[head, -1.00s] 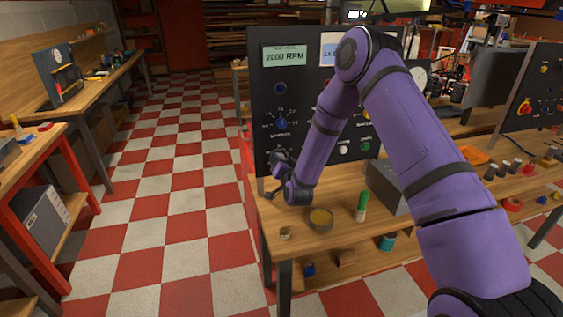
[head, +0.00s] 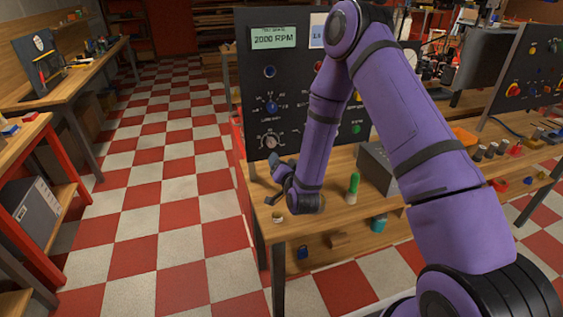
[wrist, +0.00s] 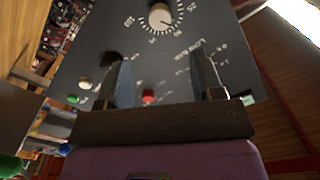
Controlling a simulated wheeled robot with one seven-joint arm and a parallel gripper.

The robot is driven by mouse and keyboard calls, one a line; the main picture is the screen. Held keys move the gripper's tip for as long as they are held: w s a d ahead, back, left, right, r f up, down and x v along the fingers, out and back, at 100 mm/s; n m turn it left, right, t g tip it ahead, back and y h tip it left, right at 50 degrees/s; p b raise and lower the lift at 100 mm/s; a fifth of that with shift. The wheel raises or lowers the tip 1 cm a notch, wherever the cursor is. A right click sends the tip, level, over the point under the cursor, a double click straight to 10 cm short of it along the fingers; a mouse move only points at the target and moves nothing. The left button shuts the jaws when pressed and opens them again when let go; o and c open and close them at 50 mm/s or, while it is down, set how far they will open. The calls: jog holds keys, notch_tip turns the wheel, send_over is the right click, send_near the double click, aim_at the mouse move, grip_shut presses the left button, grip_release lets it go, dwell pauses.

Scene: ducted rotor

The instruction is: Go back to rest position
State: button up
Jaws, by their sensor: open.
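My gripper (head: 277,180) is at the end of my purple arm, low in front of the black control panel (head: 256,104) and just above the wooden workbench. In the wrist view my gripper (wrist: 163,82) shows two fingers spread apart with nothing between them. The panel (wrist: 215,45) fills much of that view beyond the fingers, with a white knob (wrist: 160,17) ahead of them. In the head view the panel's display (head: 273,37) reads 2000 RPM. My arm hides the panel's middle.
A green and white bottle (head: 353,187) and a grey box (head: 378,168) stand on the workbench (head: 296,231) right of my forearm. The checkered floor (head: 165,205) to the left is clear.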

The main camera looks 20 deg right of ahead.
notch_tip(320, 180, up, 13)
jog(key=n+g+y, duration=0.1)
jog(key=n+g, duration=0.2)
jog(key=s+d+r+n+g, duration=0.25)
jog(key=s+r, duration=0.45)
jog(key=r, duration=0.4)
jog(key=s+d+r+g, duration=0.1)
jog(key=s+r+g, duration=0.1)
jog(key=s, duration=0.8)
jog(key=s+d+r+g, duration=0.2)
jog(key=s+r+g, duration=0.1)
jog(key=s, duration=0.7)
jog(key=s+d+r+g+h, duration=0.1)
jog(key=s+r, duration=0.3)
jog(key=s, duration=0.7)
jog(key=shift+d+r+n+g, duration=0.2)
jog(key=shift+r+n+g, duration=0.1)
jog(key=shift+n+g, duration=0.25)
dwell(1.2)
